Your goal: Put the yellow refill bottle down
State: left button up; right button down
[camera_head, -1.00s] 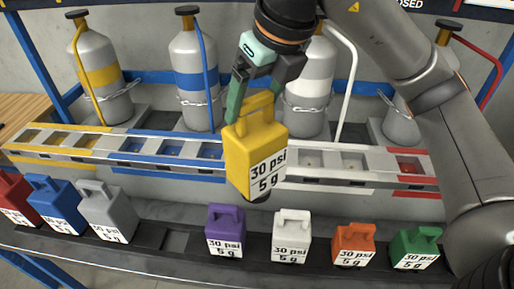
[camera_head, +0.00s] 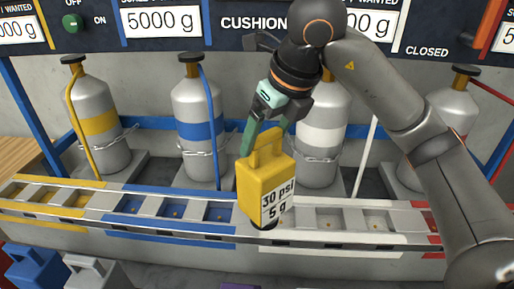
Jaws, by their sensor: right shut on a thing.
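The yellow refill bottle (camera_head: 252,183) has a handle on top and a white label reading "30 psi 5 g". My right gripper (camera_head: 265,132) is shut on its handle and holds it nearly upright. The bottle appears in front of the slotted rail, where the blue section (camera_head: 150,222) meets the white section (camera_head: 300,240). I cannot tell whether its underside touches the rail. The rail's yellow section (camera_head: 40,208) is at the far left, with its slots free of bottles. My left gripper is not in view.
Gas cylinders with yellow (camera_head: 97,120), blue (camera_head: 200,122) and white bands stand chained behind the rail. Blue (camera_head: 35,268) and grey (camera_head: 92,273) refill bottles sit at the lower left. A sign panel (camera_head: 240,45) crosses the top.

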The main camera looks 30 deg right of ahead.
jog(key=d, duration=0.1)
jog(key=w+d+f, duration=0.1)
jog(key=w+d, duration=0.1)
jog(key=shift+d+f, duration=0.15)
jog(key=shift+f, duration=0.1)
jog(key=w+d+f, duration=0.2)
jog(key=d+f, duration=0.2)
jog(key=f, duration=0.5)
jog(key=shift+w+d, duration=0.3)
jog(key=shift+w, duration=0.05)
jog(key=shift+f, duration=0.1)
grip_release()
jog(key=shift+s+f, duration=0.1)
jog(key=shift+f, duration=0.05)
notch_tip(320, 180, up, 11)
send_over(270, 146)
jog(key=s+d, duration=0.4)
jog(key=d, duration=0.2)
jog(key=shift+w, duration=0.25)
